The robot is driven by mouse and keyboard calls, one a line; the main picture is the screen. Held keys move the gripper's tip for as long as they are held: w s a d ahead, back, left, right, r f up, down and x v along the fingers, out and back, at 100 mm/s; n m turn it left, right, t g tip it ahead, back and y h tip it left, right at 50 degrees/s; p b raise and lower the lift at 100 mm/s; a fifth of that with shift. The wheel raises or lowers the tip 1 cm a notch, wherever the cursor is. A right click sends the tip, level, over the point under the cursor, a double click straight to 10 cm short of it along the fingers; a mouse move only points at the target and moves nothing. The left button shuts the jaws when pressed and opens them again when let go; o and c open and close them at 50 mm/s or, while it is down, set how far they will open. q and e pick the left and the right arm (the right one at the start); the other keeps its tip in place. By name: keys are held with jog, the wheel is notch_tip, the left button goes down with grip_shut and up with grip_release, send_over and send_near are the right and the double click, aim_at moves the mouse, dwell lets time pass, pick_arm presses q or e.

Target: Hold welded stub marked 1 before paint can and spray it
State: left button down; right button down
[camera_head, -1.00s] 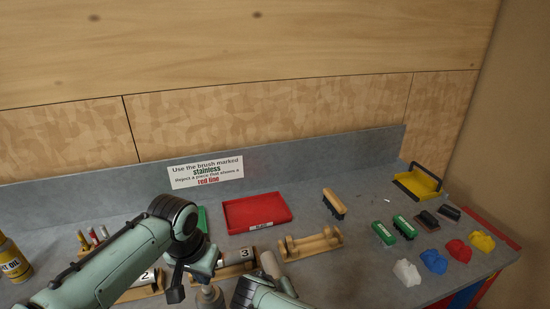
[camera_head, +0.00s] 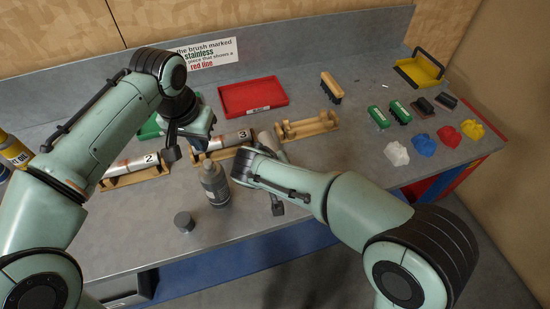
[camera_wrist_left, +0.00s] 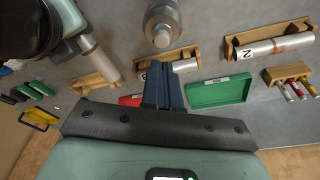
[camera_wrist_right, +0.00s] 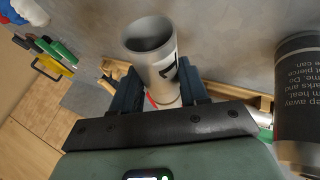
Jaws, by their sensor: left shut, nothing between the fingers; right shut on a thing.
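The stub marked 1 (camera_wrist_right: 152,58) is a grey metal tube held in my right gripper (camera_wrist_right: 157,88); its open end, part of the black 1 and a thin red mark show in the right wrist view. In the head view the stub (camera_head: 267,146) is partly hidden by my right gripper (camera_head: 277,196). The paint can (camera_head: 214,184), grey with its cap off, stands upright left of the right gripper. Its dark printed side (camera_wrist_right: 302,90) is close by in the right wrist view. My left gripper (camera_head: 173,146) is shut and empty, above the bench behind the can (camera_wrist_left: 162,24).
A loose grey cap (camera_head: 184,222) lies near the bench's front edge. Wooden cradles hold stubs 2 (camera_head: 150,159) and 3 (camera_head: 240,136); another cradle (camera_head: 308,126) is empty. A red tray (camera_head: 253,97) and brushes lie behind. A yellow oil container (camera_head: 14,150) stands left.

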aim_at(208, 161)
pick_arm(q)
jog(key=shift+f, duration=1.7)
jog(key=shift+f, duration=0.25)
dwell(0.6)
jog(key=shift+f, duration=0.65)
dwell(0.3)
jog(key=shift+r, duration=3.05)
jog(key=shift+s, duration=0.1)
